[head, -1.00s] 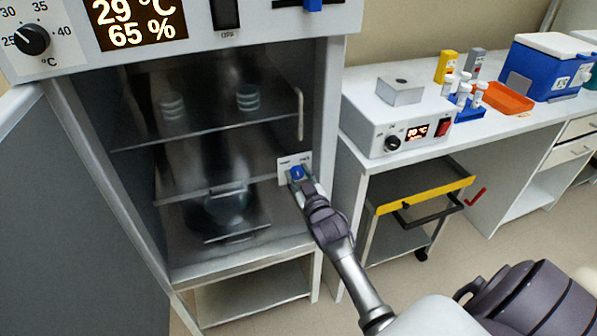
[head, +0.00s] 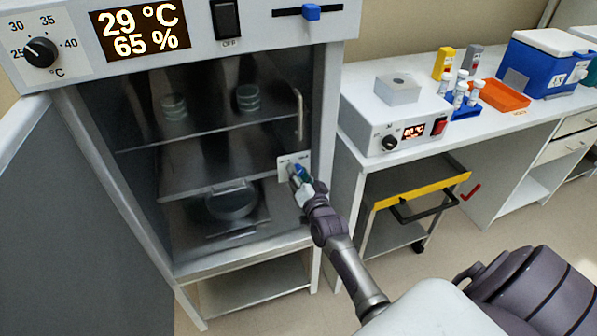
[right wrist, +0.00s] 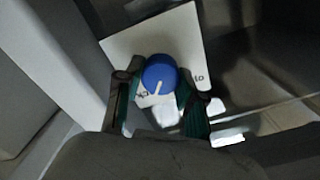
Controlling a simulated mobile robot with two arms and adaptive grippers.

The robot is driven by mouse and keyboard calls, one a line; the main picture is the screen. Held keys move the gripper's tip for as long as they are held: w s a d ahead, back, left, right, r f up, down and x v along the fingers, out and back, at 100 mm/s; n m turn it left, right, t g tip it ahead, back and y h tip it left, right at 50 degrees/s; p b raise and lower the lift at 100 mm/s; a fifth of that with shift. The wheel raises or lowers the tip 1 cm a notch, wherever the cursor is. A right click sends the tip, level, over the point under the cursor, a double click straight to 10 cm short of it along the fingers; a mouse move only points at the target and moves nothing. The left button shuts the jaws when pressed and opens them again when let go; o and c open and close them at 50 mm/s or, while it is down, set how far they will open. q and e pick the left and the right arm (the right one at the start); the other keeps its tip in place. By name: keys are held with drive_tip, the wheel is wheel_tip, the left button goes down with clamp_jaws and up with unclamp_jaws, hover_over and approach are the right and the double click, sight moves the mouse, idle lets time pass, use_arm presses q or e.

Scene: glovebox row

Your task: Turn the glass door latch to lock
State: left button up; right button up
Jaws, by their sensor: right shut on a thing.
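The latch is a round blue knob (head: 302,171) on a white plate (head: 282,165) at the right side of the glass door (head: 225,140). In the right wrist view, the blue knob (right wrist: 159,72) shows a white pointer line, with the white plate (right wrist: 130,45) behind it. My right gripper (head: 300,180) is shut on the knob, with one finger on each side in the right wrist view (right wrist: 157,98). The fingers partly hide the knob and the plate's marks in the head view. The glass door looks closed. My left gripper is not in view.
The grey outer door (head: 40,220) stands open at the left. A vertical handle (head: 299,115) is on the glass above the latch. A bench with a heater box (head: 365,120) and a yellow-edged cart (head: 420,190) are at the right.

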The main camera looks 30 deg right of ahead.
drive_tip(key=shift+m, duration=0.6)
drive_tip(key=o, duration=1.1)
drive_tip(key=shift+m, duration=0.3)
drive_tip(key=shift+o, duration=0.2)
drive_tip(key=shift+s, duration=0.1)
drive_tip(key=v, duration=1.2)
drive_tip(key=shift+d+f, duration=0.1)
